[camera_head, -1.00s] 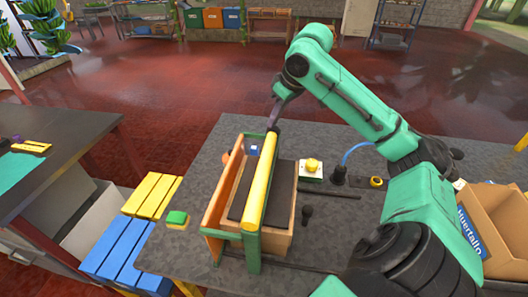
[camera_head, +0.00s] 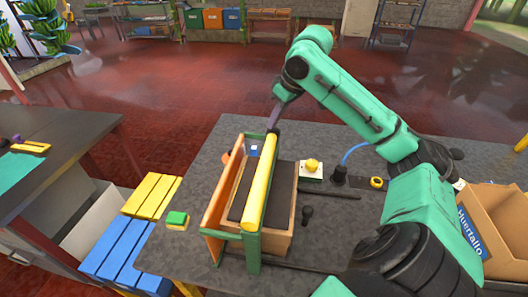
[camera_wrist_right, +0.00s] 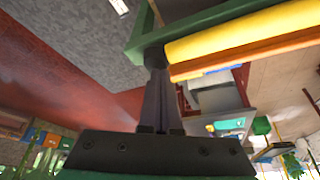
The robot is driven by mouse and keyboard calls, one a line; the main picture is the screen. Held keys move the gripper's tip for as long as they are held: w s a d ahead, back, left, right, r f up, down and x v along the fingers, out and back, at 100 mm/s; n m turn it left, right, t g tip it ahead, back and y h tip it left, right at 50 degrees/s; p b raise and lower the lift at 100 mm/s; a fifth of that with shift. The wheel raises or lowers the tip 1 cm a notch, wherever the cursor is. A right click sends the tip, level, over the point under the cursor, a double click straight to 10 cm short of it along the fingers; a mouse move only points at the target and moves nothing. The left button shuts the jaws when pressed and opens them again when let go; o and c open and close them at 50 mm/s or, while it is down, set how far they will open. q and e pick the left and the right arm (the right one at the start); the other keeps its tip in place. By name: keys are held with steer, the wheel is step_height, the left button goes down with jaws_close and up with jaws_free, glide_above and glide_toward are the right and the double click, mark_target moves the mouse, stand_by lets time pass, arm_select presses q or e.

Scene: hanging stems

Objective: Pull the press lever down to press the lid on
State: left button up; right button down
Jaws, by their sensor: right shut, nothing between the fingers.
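The press is a wooden, box-like frame (camera_head: 284,212) with green metal parts (camera_head: 251,250) on the grey table. A thick yellow bar (camera_head: 261,180), which looks like the lever's grip, runs lengthwise above it; the bar also shows in the wrist view (camera_wrist_right: 235,32). My right gripper (camera_head: 273,122) is at the bar's far end. In the wrist view its fingers (camera_wrist_right: 155,62) are together and empty, with tips at the dark end of the bar beside the green bracket; I cannot tell whether they touch. I cannot make out the lid. My left gripper is out of view.
A green button (camera_head: 177,218) sits left of the press. A yellow knob on a white box (camera_head: 312,168) and a black knob (camera_head: 307,212) are to its right. A cardboard box (camera_head: 495,225) stands far right. Blue and yellow slatted stools (camera_head: 125,250) are at the left.

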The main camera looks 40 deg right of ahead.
steer(key=shift+f, duration=0.45)
stand_by(1.3)
step_height(320, 180, up, 8)
steer(key=p, duration=0.7)
steer(key=shift+p, duration=0.35)
steer(key=shift+r, duration=0.1)
